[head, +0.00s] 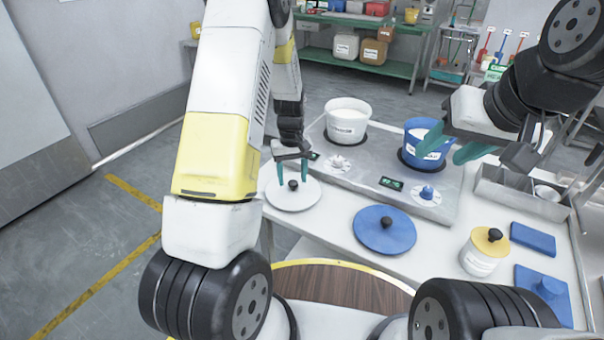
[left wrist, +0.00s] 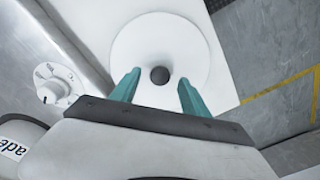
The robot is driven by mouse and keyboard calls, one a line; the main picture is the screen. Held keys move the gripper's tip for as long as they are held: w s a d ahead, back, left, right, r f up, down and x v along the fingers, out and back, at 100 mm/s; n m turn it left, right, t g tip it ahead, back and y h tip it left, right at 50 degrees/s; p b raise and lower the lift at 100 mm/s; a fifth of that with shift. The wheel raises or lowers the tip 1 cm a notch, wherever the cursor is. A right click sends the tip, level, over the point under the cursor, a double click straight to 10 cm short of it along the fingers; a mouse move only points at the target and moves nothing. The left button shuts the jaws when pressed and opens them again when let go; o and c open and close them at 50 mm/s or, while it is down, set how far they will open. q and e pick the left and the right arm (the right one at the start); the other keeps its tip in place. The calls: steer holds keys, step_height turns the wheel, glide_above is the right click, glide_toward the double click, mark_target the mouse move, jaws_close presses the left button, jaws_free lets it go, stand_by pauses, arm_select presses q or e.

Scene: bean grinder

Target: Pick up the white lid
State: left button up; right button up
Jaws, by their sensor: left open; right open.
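The white lid (head: 305,196) is a round disc with a dark knob (head: 293,185) at its centre, lying flat on the white table's left end. My left gripper (head: 291,178) is directly above the lid, pointing down, with its green fingers open. In the left wrist view the lid (left wrist: 140,50) lies beyond the fingertips, and the dark knob (left wrist: 159,75) shows between and slightly past the two open fingers (left wrist: 157,82). The exact height gap to the knob is hard to tell. My right gripper (head: 462,152) is open and empty at the right, above the blue pot's area.
A blue lid (head: 385,232) lies to the right of the white one. Behind are a white pot (head: 346,125) and a blue pot (head: 424,150) on a grey cooker (head: 372,172). A jar (head: 484,258) and metal bin (head: 515,192) stand at right.

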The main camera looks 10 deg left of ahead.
arm_select(q)
steer(key=shift+f, duration=0.6)
jaws_close()
steer(key=shift+r, duration=0.2)
